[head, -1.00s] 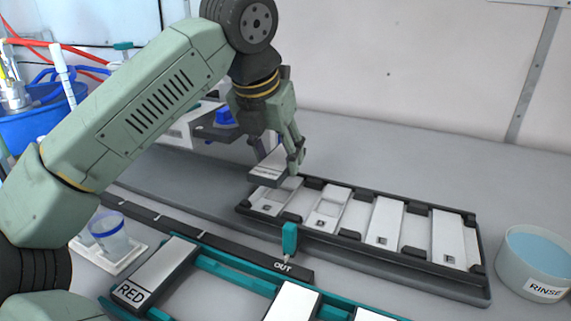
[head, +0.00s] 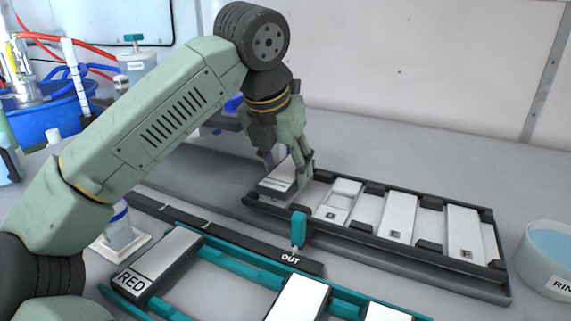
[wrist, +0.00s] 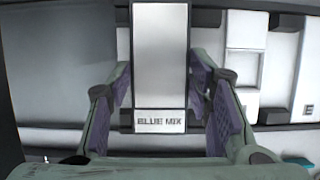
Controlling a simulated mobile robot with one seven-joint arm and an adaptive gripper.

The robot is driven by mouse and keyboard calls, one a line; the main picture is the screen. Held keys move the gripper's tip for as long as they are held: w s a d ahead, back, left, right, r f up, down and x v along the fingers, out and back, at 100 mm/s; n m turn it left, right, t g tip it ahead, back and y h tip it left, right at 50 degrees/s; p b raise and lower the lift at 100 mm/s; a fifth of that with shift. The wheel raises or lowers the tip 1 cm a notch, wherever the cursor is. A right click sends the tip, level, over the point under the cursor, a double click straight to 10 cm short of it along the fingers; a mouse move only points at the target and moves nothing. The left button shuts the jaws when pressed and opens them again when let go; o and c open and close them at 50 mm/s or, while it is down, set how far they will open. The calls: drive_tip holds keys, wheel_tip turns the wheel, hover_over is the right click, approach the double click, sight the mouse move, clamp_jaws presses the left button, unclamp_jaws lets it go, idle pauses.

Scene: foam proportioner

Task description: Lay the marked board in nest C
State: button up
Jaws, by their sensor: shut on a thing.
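My gripper (head: 287,170) is shut on a white-topped, dark-edged board (head: 280,178). In the wrist view the board (wrist: 160,60) lies between the purple finger pads, and its near end reads "BLUE MIX". In the head view the board is at the left end of the long dark tray (head: 400,252), over its leftmost nest, and hides most of that nest. I cannot tell whether it touches the tray. The other nests show pale surfaces with small letter marks too small to read in the head view. One mark at the right of the wrist view reads "E" (wrist: 308,108).
A teal rack (head: 236,268) in front holds several white boards, one labelled "RED" (head: 132,281). A dark rail marked "OUT" (head: 290,259) and a teal upright (head: 299,229) stand between rack and tray. A rinse bowl (head: 545,262) is at the right.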

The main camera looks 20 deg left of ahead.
drive_tip(key=shift+f, duration=0.15)
drive_tip(key=shift+f+b, duration=0.5)
drive_tip(key=o, duration=1.2)
drive_tip(key=shift+o, duration=0.4)
drive_tip(key=o, duration=0.3)
drive_tip(key=shift+o, duration=0.2)
drive_tip(key=shift+r, duration=0.1)
